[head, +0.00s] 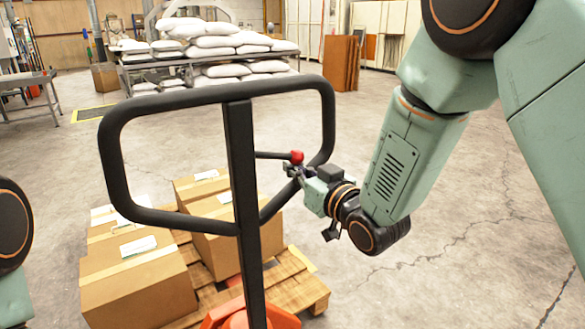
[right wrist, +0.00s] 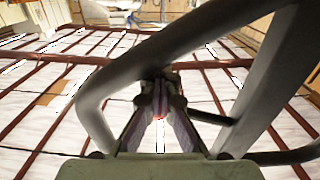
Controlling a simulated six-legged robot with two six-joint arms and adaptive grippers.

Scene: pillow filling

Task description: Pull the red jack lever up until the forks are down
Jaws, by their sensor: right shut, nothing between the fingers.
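The black pallet jack handle (head: 240,150) stands upright in front of me, a looped bar on a central post. A short dark lever (head: 270,155) reaches right from the post and ends in a red knob (head: 297,157). My right gripper (head: 295,171) is at the right side of the loop, its fingertips just below the knob; I cannot tell whether they touch it. In the right wrist view the fingers (right wrist: 160,85) are closed together and empty, with the loop's bar (right wrist: 100,110) close by. The forks are hidden under the pallet. My left gripper is out of view.
Cardboard boxes (head: 140,285) sit on a wooden pallet (head: 298,287) behind the handle, above the jack's red base (head: 250,319). A rack (head: 180,70) of white sacks (head: 215,42) stands further back. The concrete floor (head: 450,220) to the right is clear.

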